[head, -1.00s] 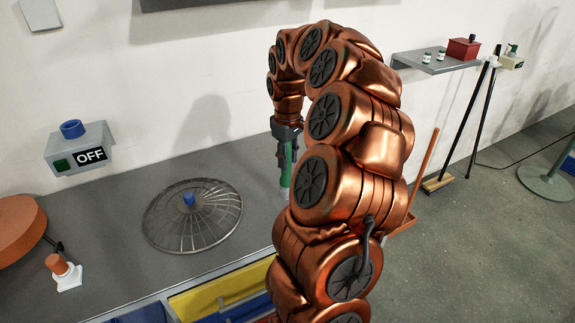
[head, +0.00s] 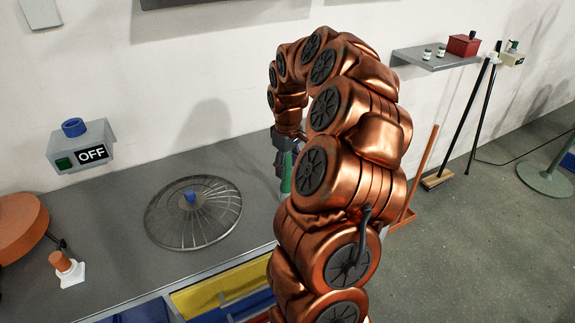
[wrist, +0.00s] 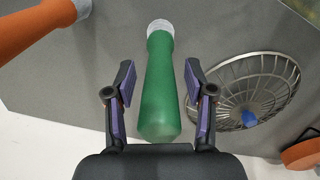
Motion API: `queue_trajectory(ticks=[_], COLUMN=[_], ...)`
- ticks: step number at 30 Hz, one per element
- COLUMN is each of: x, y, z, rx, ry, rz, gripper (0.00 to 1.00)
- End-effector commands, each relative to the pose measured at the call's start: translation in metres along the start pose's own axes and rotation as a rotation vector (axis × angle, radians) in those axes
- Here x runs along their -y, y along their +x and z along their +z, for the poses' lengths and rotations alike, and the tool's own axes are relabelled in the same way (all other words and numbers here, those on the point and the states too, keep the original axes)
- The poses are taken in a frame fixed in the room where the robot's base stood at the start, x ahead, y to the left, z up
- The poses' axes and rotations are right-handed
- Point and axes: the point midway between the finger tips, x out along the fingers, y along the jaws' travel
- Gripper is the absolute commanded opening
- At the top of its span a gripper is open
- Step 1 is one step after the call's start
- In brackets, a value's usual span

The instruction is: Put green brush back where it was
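The green brush (wrist: 158,90) stands on the grey bench (wrist: 235,35), its whitish end down against the top. In the wrist view its green handle lies between the two fingers of my gripper (wrist: 160,98), with a small gap on each side. The fingers are open. In the head view my gripper (head: 284,150) is over the bench right of the wire grille, and part of the green brush (head: 286,174) shows below it.
An orange cylinder with a whitish end (wrist: 30,25) is close at upper left in the wrist view. The wire grille (head: 194,228) lies on the bench. An orange and white object (head: 66,268) stands at front left. Open drawers (head: 220,292) are along the front.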

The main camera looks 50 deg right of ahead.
Motion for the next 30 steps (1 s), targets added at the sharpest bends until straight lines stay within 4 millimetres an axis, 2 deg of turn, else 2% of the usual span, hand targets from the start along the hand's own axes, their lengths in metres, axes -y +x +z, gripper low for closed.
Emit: queue_trajectory(ticks=[8,13,30], x=[0.0,0.0,-0.001], y=[-0.001,-0.01,-0.092], z=[0.0,-0.001,-0.002], rx=[0.0,-0.002,-0.004], ry=[0.0,0.0,0.001], rz=[0.0,0.002,0.004], gripper=[0.55,0.55,0.55])
